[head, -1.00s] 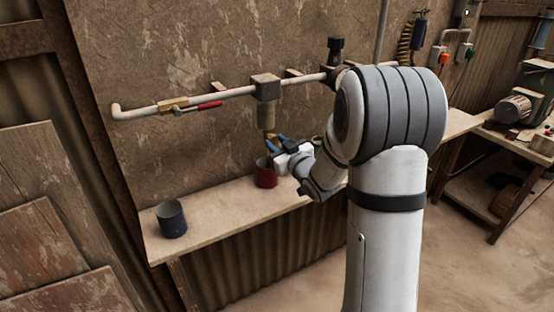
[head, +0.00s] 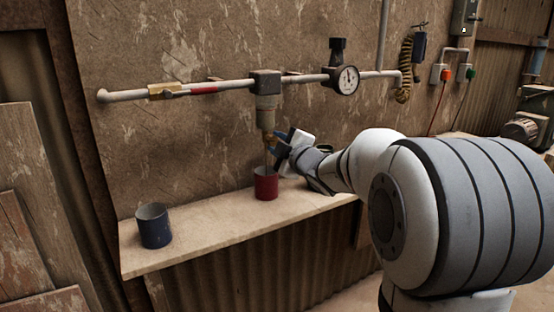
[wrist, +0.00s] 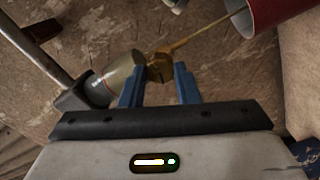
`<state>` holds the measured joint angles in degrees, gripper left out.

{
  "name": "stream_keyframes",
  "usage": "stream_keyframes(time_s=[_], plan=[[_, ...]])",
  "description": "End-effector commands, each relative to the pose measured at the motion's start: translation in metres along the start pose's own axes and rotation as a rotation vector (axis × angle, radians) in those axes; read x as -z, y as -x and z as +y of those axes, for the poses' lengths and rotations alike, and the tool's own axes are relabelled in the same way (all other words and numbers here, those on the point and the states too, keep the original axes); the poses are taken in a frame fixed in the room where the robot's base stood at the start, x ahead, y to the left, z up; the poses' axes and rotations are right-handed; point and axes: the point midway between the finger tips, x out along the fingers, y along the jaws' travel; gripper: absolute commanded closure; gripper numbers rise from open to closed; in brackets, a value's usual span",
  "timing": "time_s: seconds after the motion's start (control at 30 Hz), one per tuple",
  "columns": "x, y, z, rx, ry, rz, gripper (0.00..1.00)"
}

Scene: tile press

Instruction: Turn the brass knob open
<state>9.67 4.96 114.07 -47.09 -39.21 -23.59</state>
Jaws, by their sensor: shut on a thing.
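The brass knob (wrist: 160,67) is at the lower end of a grey-olive filter bowl (head: 267,115) under the wall pipe. In the wrist view, my gripper (wrist: 160,78) has its blue fingers on either side of the knob and is shut on it. In the head view, my gripper (head: 276,143) reaches the knob from the right and partly hides it. A thin yellowish line, a stream or a thin tube, runs from the knob to the mouth of the red cup (head: 266,186). The cup stands on the shelf below and also shows in the wrist view (wrist: 268,12).
A blue cup (head: 154,228) stands farther left on the wooden shelf (head: 200,231). A red lever (head: 203,90) lies along the pipe at left. A round gauge (head: 348,80) sits on the pipe to the right. The shelf between the cups is clear.

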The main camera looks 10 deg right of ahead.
Motion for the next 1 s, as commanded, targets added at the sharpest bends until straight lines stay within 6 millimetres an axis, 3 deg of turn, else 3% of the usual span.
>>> stream_keyframes(time_s=[0.4,1.0], plan=[[-0.0004,-0.0001,-0.0026,0.000,0.234,0.002,0.94],[0.0005,-0.0002,-0.0006,0.001,0.284,0.001,0.94]])
